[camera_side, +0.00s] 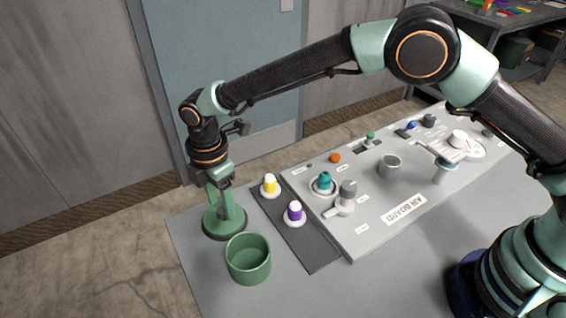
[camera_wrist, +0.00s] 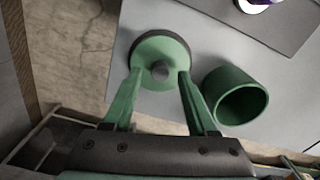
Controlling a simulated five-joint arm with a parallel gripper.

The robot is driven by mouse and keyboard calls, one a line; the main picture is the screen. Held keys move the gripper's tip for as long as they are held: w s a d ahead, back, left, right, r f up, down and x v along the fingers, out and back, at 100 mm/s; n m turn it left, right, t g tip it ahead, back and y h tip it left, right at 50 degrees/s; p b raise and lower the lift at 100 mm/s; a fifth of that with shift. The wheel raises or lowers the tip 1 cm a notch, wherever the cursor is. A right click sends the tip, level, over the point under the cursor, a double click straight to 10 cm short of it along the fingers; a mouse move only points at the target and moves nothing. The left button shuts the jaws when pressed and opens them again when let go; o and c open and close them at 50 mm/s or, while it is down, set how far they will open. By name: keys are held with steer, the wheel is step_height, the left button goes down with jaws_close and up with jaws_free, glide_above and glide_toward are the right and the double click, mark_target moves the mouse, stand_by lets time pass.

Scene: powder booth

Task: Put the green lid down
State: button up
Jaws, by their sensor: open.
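The green lid (camera_side: 211,231) is a round disc with a dark rim, lying flat on the grey table near its far left corner. In the wrist view the lid (camera_wrist: 149,48) shows a grey knob (camera_wrist: 160,72) at its middle. My gripper (camera_side: 226,208) is upright, low over the lid. In the wrist view my gripper (camera_wrist: 159,74) is open, with one green finger on each side of the knob and gaps between. The open green pot (camera_side: 248,262) stands beside the lid, and also shows in the wrist view (camera_wrist: 236,97).
A dark strip (camera_side: 310,250) right of the lid bears a yellow-banded knob (camera_side: 270,186) and a purple-banded knob (camera_side: 294,213). The grey air board (camera_side: 380,222) with several controls lies further right. The table edge runs close behind the lid.

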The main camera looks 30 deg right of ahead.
mark_target(222, 210)
step_height(222, 210, up, 10)
steer(key=d+r+m+t, duration=0.1)
steer(key=d+r+m, duration=0.4)
steer(key=d+r, duration=0.35)
steer(key=s+d+r+m+t, duration=0.1)
steer(key=s+d+r+m, duration=0.15)
steer(key=d, duration=0.35)
steer(key=s+d+r+m+t, duration=0.1)
steer(key=s+d+m, duration=0.1)
steer(key=d+m, duration=0.3)
steer(key=s+d+r+m+t, duration=0.1)
steer(key=s+d+r+m, duration=0.1)
steer(key=d, duration=0.5)
steer(key=s+d+f+m+t, duration=0.1)
steer(key=s+d+f+m, duration=0.1)
steer(key=s+d+m, duration=0.4)
steer(key=shift+s+d+f+t, duration=0.3)
steer(key=shift+s+d+f, duration=0.15)
steer(key=shift+s, duration=0.3)
